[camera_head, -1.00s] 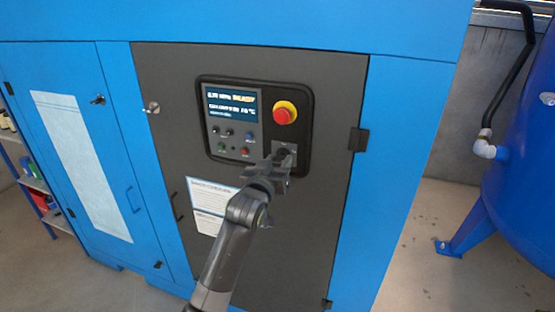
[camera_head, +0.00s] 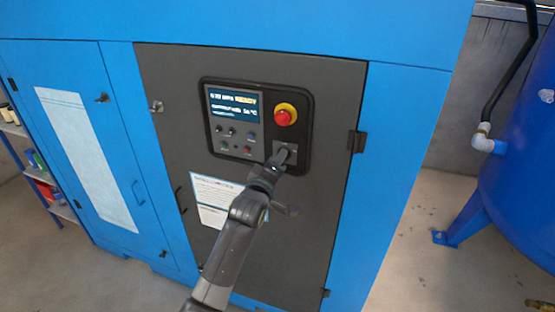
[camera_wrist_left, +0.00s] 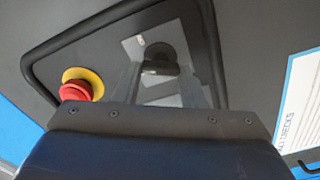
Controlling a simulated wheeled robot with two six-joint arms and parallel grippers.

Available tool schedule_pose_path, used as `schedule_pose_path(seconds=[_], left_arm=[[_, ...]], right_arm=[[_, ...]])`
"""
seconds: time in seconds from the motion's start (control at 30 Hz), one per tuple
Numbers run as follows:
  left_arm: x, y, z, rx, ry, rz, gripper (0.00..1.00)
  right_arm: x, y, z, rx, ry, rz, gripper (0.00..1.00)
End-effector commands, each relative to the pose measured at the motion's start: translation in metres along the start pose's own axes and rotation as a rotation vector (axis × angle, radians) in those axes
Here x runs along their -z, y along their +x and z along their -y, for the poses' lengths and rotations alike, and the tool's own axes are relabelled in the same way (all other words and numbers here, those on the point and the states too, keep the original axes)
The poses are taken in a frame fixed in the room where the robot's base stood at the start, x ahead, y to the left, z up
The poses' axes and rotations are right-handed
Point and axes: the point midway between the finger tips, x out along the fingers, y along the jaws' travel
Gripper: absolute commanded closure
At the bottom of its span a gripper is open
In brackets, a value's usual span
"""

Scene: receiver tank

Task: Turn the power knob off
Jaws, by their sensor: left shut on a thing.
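The dark power knob (camera_head: 287,152) sits on a small grey plate at the lower right of the black control panel (camera_head: 304,128). My left gripper (camera_head: 281,158) reaches up to it from below and is shut on the knob, covering part of it in the head view. In the left wrist view the round black knob (camera_wrist_left: 160,56) shows between the two fingers of my gripper (camera_wrist_left: 161,72). The knob's exact pointer angle is hard to tell. My right gripper is in neither view.
A red emergency stop button (camera_head: 284,116) with a yellow ring sits just above the knob; it also shows in the left wrist view (camera_wrist_left: 76,90). A lit display (camera_head: 233,104) and small buttons lie left. A door latch (camera_head: 358,141) and blue tank (camera_head: 518,150) stand right.

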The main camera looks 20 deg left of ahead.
Motion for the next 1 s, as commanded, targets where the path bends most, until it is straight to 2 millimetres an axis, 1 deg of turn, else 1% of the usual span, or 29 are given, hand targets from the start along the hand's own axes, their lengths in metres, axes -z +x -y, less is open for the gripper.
schedule_pose_path(seconds=[0.2, 0.5, 0.7, 1.0], left_arm=[[0.0002, 0.0000, 0.0003, 0.001, -0.189, 0.000, 0.86], [-0.0003, 0.0000, 0.0015, 0.000, -0.377, 0.000, 0.86], [-0.0004, 0.0000, 0.0019, 0.000, -0.443, 0.000, 0.86], [-0.0006, 0.0000, 0.0020, 0.000, -0.472, 0.000, 0.85]], right_arm=[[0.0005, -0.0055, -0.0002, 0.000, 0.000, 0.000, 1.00], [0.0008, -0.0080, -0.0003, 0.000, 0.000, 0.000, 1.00], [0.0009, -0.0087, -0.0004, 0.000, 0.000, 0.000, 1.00], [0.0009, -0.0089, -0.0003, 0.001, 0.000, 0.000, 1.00]])
